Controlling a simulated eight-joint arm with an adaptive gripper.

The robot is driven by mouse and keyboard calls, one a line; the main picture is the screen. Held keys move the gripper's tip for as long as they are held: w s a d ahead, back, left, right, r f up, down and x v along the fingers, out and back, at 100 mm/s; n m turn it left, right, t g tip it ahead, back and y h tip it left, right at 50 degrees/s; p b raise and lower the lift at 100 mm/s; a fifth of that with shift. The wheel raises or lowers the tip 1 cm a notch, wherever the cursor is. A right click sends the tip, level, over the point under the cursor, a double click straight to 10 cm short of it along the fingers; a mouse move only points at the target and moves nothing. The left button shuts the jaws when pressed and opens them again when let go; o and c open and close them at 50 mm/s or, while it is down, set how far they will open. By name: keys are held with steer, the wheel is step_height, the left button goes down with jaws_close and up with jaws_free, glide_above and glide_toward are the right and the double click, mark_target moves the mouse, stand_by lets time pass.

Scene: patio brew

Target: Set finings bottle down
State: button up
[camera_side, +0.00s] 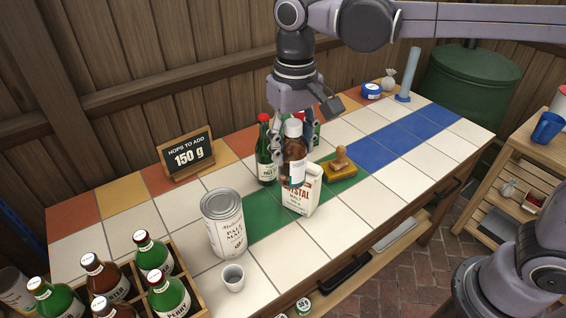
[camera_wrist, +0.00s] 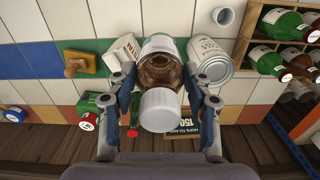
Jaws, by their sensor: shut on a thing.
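The finings bottle, brown with a white cap, is upright in my gripper (camera_side: 293,146) in the side view, its brown glass (camera_side: 295,152) between the fingers. In the wrist view my gripper (camera_wrist: 162,82) has a finger on each side of the bottle (camera_wrist: 160,68), and its white cap (camera_wrist: 160,110) faces the camera. A white carton (camera_side: 304,196) stands right beside or behind the bottle's lower part. I cannot tell whether the bottle's base touches the tiled table (camera_side: 345,232).
A green bottle (camera_side: 265,165) stands close left. A malt can (camera_side: 224,225), small cup (camera_side: 233,278) and bottle crate (camera_side: 187,270) are nearer the front left. A wooden stamp (camera_side: 342,168) sits right. A sign (camera_side: 187,156) stands at the back.

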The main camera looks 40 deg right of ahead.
mark_target(289, 186)
steer(key=f, duration=2.1)
steer(key=shift+a+f, duration=0.35)
steer(key=shift+a, duration=0.05)
steer(key=shift+f, duration=0.15)
steer(key=o, duration=1.4)
step_height(289, 186, up, 12)
steer(key=shift+f, duration=0.1)
steer(key=shift+s+d+r, duration=0.15)
steer(key=shift+d+r, duration=0.2)
steer(key=shift+r, duration=0.1)
steer(key=s+d+r+t, duration=0.1)
steer(key=s+d+t, duration=0.1)
steer(key=d, duration=0.4)
steer(key=s+d+r+t, duration=0.1)
steer(key=s+d+t, duration=0.1)
steer(key=d, duration=0.4)
steer(key=s+d+r+t, duration=0.1)
steer(key=s+d+t, duration=0.2)
steer(key=d, duration=0.3)
steer(key=shift+s+d, duration=0.2)
steer(key=shift+s, duration=0.55)
